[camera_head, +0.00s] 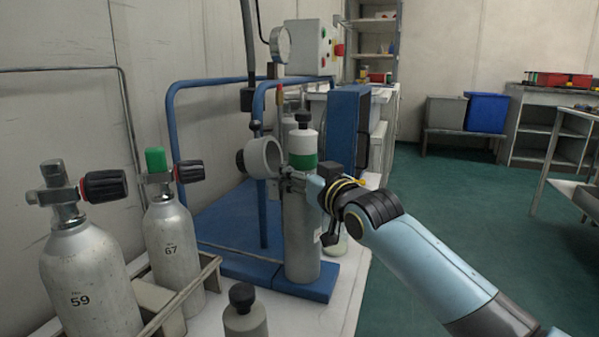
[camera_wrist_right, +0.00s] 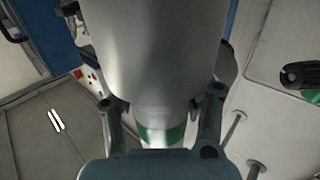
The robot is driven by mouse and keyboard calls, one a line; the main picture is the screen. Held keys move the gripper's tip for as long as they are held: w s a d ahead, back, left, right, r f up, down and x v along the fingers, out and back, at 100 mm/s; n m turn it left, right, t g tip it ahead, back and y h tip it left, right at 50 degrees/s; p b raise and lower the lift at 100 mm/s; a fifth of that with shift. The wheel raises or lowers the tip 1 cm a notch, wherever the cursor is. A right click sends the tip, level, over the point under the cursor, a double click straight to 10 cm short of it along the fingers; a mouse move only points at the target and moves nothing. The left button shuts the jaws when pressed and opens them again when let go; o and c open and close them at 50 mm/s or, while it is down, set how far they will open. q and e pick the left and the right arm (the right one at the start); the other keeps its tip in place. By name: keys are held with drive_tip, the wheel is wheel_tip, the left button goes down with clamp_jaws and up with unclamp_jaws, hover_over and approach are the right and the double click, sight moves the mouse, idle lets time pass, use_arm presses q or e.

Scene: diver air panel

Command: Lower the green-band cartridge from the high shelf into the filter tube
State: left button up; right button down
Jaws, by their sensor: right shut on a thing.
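The green-band cartridge (camera_head: 303,142) is upright, white with a green band and a black knob on top. It stands in line with the mouth of the grey filter tube (camera_head: 302,240), which rises from a blue base. My right gripper (camera_head: 294,180) is shut on the cartridge below the band, close to the tube's rim. In the right wrist view the fingers flank the cartridge (camera_wrist_right: 160,132), and the wide silver tube (camera_wrist_right: 155,50) fills the middle. The cartridge's lower end is hidden, so I cannot tell how deep it sits. My left gripper is not in view.
A pale ring (camera_head: 263,157) with a black knob sits left of the cartridge. Blue rails (camera_head: 170,125) and a gauge (camera_head: 280,45) stand behind. Cylinders 59 (camera_head: 88,285) and 67 (camera_head: 174,245) stand at the left. A black-knobbed canister (camera_head: 245,320) is in front.

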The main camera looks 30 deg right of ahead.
drive_tip(key=shift+f, duration=0.6)
drive_tip(key=c, duration=1.1)
unclamp_jaws()
drive_tip(key=shift+s+f, duration=0.1)
drive_tip(key=shift+c, duration=0.2)
drive_tip(key=o, duration=0.6)
drive_tip(key=shift+d+f, duration=0.1)
drive_tip(key=shift+f, duration=0.1)
drive_tip(key=shift+o, duration=0.2)
drive_tip(key=shift+s+f, duration=0.1)
drive_tip(key=s+r, duration=0.1)
drive_tip(key=s, duration=1)
drive_tip(key=shift+s+r, duration=0.2)
drive_tip(key=shift+s, duration=0.15)
